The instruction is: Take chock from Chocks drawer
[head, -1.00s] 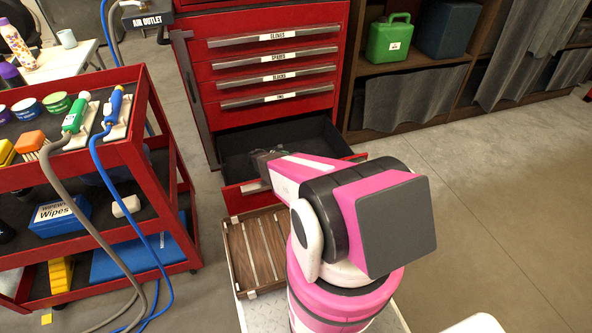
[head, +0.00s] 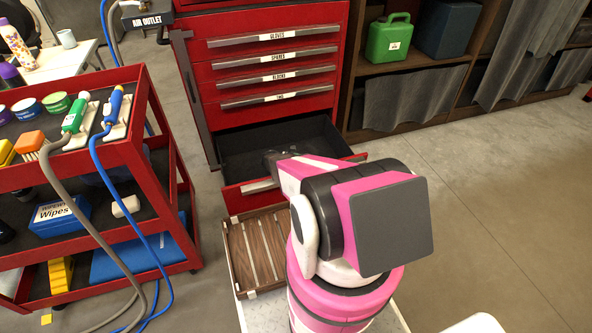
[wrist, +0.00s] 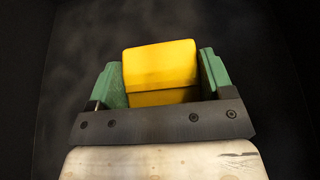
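A yellow chock (wrist: 160,70) sits between the two green fingers of my gripper (wrist: 163,82) in the wrist view. It fills the space between them, with no clear gap at the fingertips, so my gripper looks shut on it. In the head view my gripper (head: 275,160) is down inside the open bottom drawer (head: 233,146), and its fingers are mostly hidden by my arm. The chock cannot be made out there. The drawer's front shows no readable label, being partly behind my arm.
The red cabinet's upper drawers (head: 275,77) are closed above. A wooden slatted tray (head: 228,262) lies in front of the open drawer. A red cart (head: 150,112) with hoses stands at left. Shelves (head: 450,62) line the back right; the floor at right is clear.

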